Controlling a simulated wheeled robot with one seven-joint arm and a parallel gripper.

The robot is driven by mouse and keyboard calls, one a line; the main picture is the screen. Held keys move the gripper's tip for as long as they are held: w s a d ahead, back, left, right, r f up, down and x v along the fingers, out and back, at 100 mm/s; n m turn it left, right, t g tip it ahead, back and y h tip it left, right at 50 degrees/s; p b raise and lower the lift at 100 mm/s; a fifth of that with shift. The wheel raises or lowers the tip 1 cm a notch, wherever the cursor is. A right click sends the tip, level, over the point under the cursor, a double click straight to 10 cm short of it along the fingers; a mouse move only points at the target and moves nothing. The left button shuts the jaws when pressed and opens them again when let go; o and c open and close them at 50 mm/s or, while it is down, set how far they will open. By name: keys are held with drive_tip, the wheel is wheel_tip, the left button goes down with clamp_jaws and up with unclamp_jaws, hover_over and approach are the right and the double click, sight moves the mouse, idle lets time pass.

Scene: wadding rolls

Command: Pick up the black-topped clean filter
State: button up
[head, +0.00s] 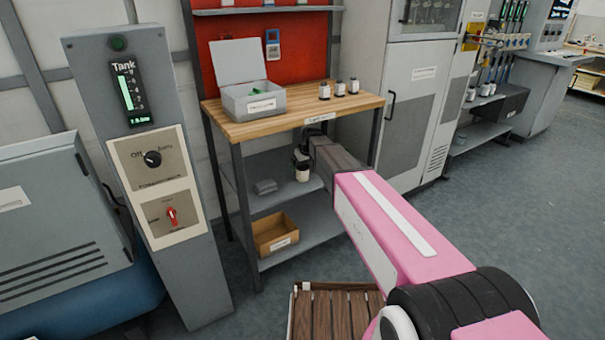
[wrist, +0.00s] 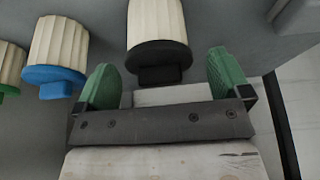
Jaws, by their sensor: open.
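The black-topped filter (wrist: 154,22) has a cream pleated body and a black cap with a small block on it. In the wrist view it is at the top centre, with its cap towards my gripper. My gripper (wrist: 162,78) has green finger pads, spread apart, one on each side of the line to the black cap. I cannot tell whether the cap is between the pads or just beyond them. In the head view my gripper (head: 301,152) reaches in under the tabletop, just above a pale, dark-marked cylinder (head: 302,174) on the shelf.
A blue-topped filter (wrist: 56,52) stands left of the black one, and a green-topped one (wrist: 9,66) is cut off at the edge. The wooden tabletop (head: 232,121) overhangs the shelf (head: 262,201). A cardboard box (head: 275,236) sits on the lower shelf.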

drive_tip(key=x, duration=0.2)
drive_tip(key=shift+w+f, duration=0.15)
drive_tip(key=shift+f, duration=0.15)
drive_tip(key=c, duration=1)
drive_tip(key=shift+r, duration=0.1)
